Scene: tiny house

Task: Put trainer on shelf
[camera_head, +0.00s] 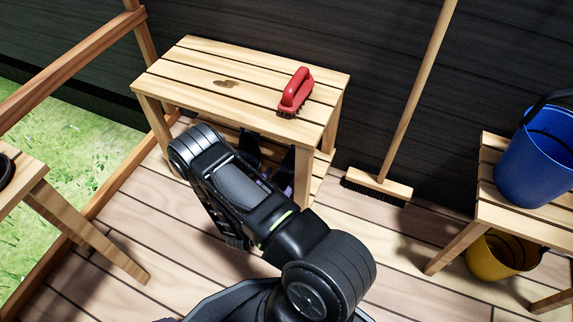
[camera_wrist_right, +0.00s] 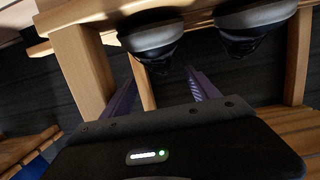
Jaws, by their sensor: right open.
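Two dark shoes with grey soles, the trainers, show side by side at the top of the right wrist view, which looks upside down. One trainer (camera_wrist_right: 152,42) is left of centre, the other trainer (camera_wrist_right: 258,28) is to the right. They seem to rest on the low shelf (camera_wrist_right: 110,10) of the slatted wooden stand (camera_head: 190,62). My right gripper (camera_wrist_right: 163,82) is open and empty, its purple fingers pointing in under the stand, apart from the trainers. In the head view my arm mostly hides this spot.
A red brush (camera_head: 297,90) lies on the stand's top, whose legs flank the opening. A broom (camera_head: 380,187) leans at the wall. At right, a blue bucket (camera_head: 540,155) stands on a bench above a yellow bucket (camera_head: 495,257). Bare floor lies between.

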